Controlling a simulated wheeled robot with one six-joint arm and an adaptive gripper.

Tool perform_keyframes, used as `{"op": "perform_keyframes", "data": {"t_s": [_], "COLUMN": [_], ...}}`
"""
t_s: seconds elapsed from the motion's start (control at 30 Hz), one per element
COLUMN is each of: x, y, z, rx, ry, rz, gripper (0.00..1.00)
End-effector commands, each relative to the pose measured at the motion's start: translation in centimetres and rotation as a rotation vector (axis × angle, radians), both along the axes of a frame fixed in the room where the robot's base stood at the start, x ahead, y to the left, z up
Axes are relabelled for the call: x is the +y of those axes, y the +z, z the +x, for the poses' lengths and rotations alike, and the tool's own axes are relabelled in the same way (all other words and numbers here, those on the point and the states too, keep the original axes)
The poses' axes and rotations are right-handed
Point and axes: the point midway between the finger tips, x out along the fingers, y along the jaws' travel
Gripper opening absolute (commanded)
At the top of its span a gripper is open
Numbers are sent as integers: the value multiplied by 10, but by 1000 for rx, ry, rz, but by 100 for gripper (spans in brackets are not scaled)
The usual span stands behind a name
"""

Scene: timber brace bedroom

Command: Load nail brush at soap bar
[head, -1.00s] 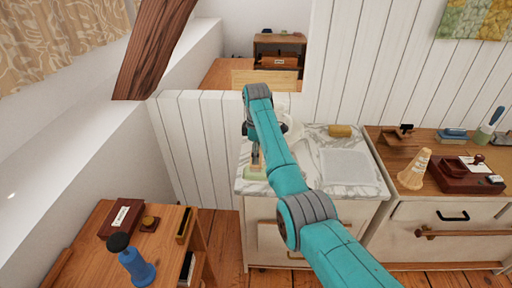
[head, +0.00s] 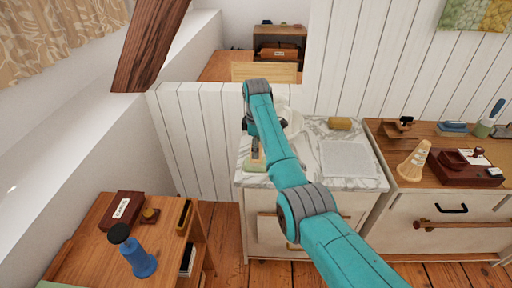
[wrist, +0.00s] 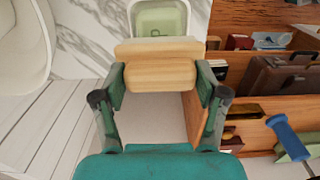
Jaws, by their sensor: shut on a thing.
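The nail brush (wrist: 160,73) has a pale wooden body and is held between the two fingers of my gripper (wrist: 160,80) in the wrist view. In the head view, my gripper (head: 253,138) points down over the left part of the marble counter, and the brush (head: 256,155) shows below it. The pale green soap bar (wrist: 160,22) lies in a white dish (wrist: 187,20) just beyond the brush. It also shows in the head view (head: 255,167), close to the brush's lower end. I cannot tell whether brush and soap touch. The bristles are hidden.
A white basin (wrist: 25,40) stands beside the gripper, partly hidden by my arm in the head view. A yellow sponge-like block (head: 340,123) and a pale mat (head: 346,158) lie on the counter.

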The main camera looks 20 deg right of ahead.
Motion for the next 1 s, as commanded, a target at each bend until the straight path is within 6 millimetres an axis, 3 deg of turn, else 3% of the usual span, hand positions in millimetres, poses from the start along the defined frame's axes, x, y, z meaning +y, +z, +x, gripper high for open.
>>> {"op": "perform_keyframes", "data": {"t_s": [1.0], "x": [0], "y": [-9], "z": [0], "rx": [0], "ry": [0], "rz": [0], "gripper": [44]}}
